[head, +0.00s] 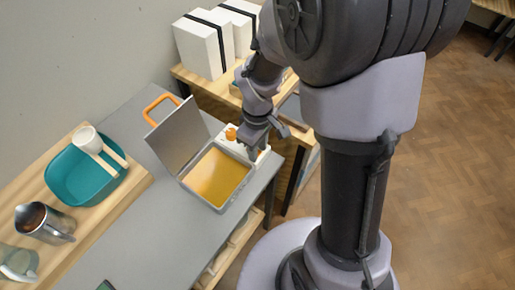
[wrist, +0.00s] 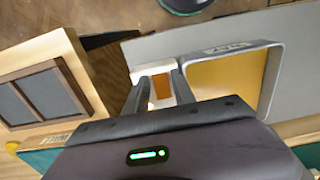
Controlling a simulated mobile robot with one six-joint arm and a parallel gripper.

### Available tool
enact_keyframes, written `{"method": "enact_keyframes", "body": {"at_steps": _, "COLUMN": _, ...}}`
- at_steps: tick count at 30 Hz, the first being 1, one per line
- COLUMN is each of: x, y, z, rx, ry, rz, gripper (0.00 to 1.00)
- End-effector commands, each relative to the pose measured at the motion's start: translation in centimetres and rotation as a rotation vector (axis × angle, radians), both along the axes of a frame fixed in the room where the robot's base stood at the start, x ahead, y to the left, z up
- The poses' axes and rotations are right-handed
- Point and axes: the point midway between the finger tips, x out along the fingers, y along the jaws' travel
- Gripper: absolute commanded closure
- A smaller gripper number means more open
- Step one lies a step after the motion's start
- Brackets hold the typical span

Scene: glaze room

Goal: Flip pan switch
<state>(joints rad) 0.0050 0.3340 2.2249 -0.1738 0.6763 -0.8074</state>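The pan (head: 215,182) sits on the grey table with a yellow-orange inside. Its grey lid (head: 181,136) stands open, with an orange handle. A white panel (head: 262,158) runs along the pan's side nearest my arm and carries an orange knob (head: 231,133). My gripper (head: 256,141) is low over this panel, pointing down. In the wrist view, my gripper (wrist: 162,76) has its two fingers apart, with an orange piece (wrist: 160,88) seen between them against the white panel (wrist: 150,70). I cannot tell whether the fingers touch it. The pan (wrist: 225,80) is to their right.
A wooden board (head: 125,187) on the left holds a teal basin (head: 64,178) with a white ladle-like thing, a metal pitcher (head: 45,222) and a glass vessel (head: 18,262). White boxes with black bands (head: 197,48) stand at the back. Grey table (head: 150,245) in front is mostly clear.

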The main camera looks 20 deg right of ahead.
Motion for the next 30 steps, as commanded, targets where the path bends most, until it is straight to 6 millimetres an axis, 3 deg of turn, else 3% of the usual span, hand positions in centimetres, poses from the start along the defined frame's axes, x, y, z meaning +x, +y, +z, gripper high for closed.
{"method": "enact_keyframes", "body": {"at_steps": 3, "x": 0.0, "y": 0.0, "z": 0.1, "rx": 0.000, "ry": 0.000, "rz": 0.000, "gripper": 0.69}}
{"method": "enact_keyframes", "body": {"at_steps": 8, "x": 0.0, "y": 0.0, "z": 0.1, "rx": 0.000, "ry": 0.000, "rz": 0.000, "gripper": 0.99}}
{"method": "enact_keyframes", "body": {"at_steps": 9, "x": 0.0, "y": 0.0, "z": 0.1, "rx": 0.000, "ry": 0.000, "rz": 0.000, "gripper": 1.00}}
{"method": "enact_keyframes", "body": {"at_steps": 19, "x": 0.3, "y": 0.4, "z": 1.2, "rx": -0.079, "ry": 0.116, "rz": 0.005, "gripper": 1.00}}
{"method": "enact_keyframes", "body": {"at_steps": 30, "x": 0.7, "y": 0.5, "z": 0.4, "rx": -0.175, "ry": 0.239, "rz": 0.001, "gripper": 1.00}}
